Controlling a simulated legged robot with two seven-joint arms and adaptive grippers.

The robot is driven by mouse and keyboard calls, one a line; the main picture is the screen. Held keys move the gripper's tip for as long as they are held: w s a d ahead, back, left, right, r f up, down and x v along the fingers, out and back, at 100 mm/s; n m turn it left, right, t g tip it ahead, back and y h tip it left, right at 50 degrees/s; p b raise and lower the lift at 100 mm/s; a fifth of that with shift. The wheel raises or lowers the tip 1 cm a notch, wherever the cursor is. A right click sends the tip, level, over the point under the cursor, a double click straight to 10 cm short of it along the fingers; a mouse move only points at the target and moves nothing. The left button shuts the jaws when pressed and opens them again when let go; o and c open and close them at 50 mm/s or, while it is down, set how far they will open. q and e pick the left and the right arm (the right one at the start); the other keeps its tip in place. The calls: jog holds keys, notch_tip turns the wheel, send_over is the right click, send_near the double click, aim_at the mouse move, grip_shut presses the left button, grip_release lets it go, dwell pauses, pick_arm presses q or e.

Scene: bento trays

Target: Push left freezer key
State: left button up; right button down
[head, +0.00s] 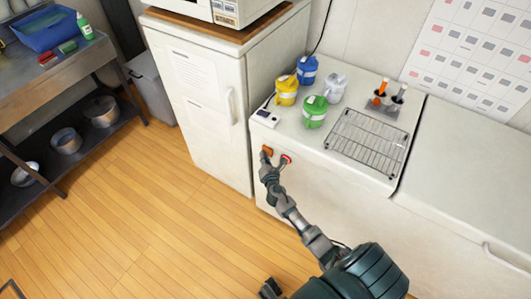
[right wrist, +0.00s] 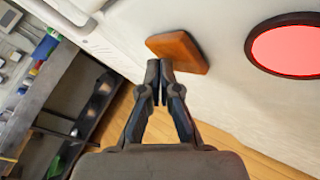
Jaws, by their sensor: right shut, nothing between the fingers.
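The left freezer key is an orange, roughly square button (head: 267,150) on the upper left of the white freezer's front (head: 330,195). In the right wrist view the orange key (right wrist: 182,50) lies just beyond my fingertips. My right gripper (head: 265,163) is shut and empty, with its tips (right wrist: 159,80) at the key's lower left edge in the wrist view. I cannot tell whether they touch it. A round red button with a dark rim (head: 286,160) sits to the right of the key and shows large in the wrist view (right wrist: 290,48).
On the freezer top stand blue (head: 307,70), yellow (head: 287,91), green (head: 314,112) and white (head: 333,87) jars and a wire rack (head: 367,142). A white fridge (head: 205,110) stands close at left. The wooden floor (head: 140,215) is clear.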

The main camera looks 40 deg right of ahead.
pick_arm(q)
jog(key=shift+d, duration=0.1)
pick_arm(e)
jog(key=shift+d, duration=0.2)
pick_arm(q)
jog(key=shift+s, duration=0.15)
jog(key=shift+s+f, duration=0.15)
jog(key=shift+s, duration=0.25)
pick_arm(e)
jog(key=shift+s+a+f, duration=0.15)
jog(key=shift+s+a, duration=0.2)
jog(key=shift+a, duration=0.3)
pick_arm(q)
jog(key=shift+w+r, duration=0.3)
pick_arm(e)
jog(key=s+a, duration=0.2)
jog(key=a, duration=0.3)
jog(key=shift+s+a, duration=0.15)
jog(key=shift+a, duration=0.15)
